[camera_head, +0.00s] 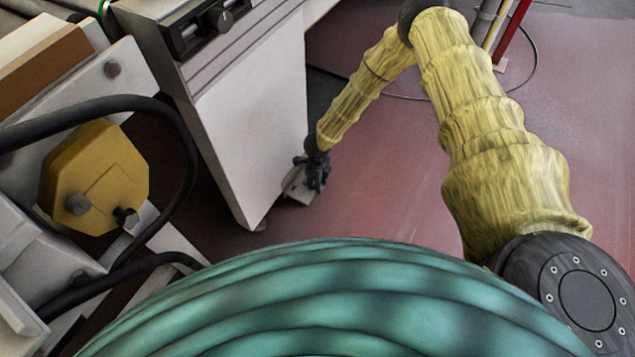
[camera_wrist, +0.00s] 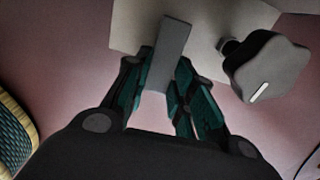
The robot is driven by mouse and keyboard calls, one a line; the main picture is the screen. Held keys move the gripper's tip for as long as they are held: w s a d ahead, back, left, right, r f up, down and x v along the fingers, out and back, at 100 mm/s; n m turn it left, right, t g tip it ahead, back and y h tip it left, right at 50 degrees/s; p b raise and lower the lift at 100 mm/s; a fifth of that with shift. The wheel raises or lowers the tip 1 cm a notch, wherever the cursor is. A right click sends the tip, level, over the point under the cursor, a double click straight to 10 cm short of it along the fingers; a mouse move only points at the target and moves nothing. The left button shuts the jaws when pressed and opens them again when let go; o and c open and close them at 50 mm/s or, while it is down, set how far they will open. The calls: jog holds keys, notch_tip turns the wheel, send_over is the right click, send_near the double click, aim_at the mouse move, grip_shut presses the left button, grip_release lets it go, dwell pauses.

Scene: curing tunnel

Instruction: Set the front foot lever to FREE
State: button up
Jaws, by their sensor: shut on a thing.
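In the wrist view, a flat grey lever (camera_wrist: 172,38) stands out from a pale plate (camera_wrist: 128,22). The teal fingers of my gripper (camera_wrist: 165,68) lie on both sides of the lever and are shut on it. A grey lobed knob (camera_wrist: 268,68) with a white mark sits right of the lever, apart from the fingers. In the head view, my gripper (camera_head: 316,172) is low, by a small grey foot (camera_head: 299,188) at the base of the white cabinet (camera_head: 262,135). The gripper hides much of the foot there. No FREE marking is readable.
A control panel (camera_head: 205,25) with a black dial tops the cabinet. A yellow box (camera_head: 95,178) and thick black hoses (camera_head: 160,108) are at left. A thin cable (camera_head: 535,65) and a red post (camera_head: 512,32) stand beyond my arm. Reddish floor right of the cabinet is mostly clear.

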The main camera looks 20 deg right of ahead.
jog(key=shift+w, duration=0.15)
jog(key=o, duration=1)
jog(key=shift+r, duration=0.1)
notch_tip(320, 180, up, 12)
jog(key=shift+f, duration=0.1)
dwell(0.5)
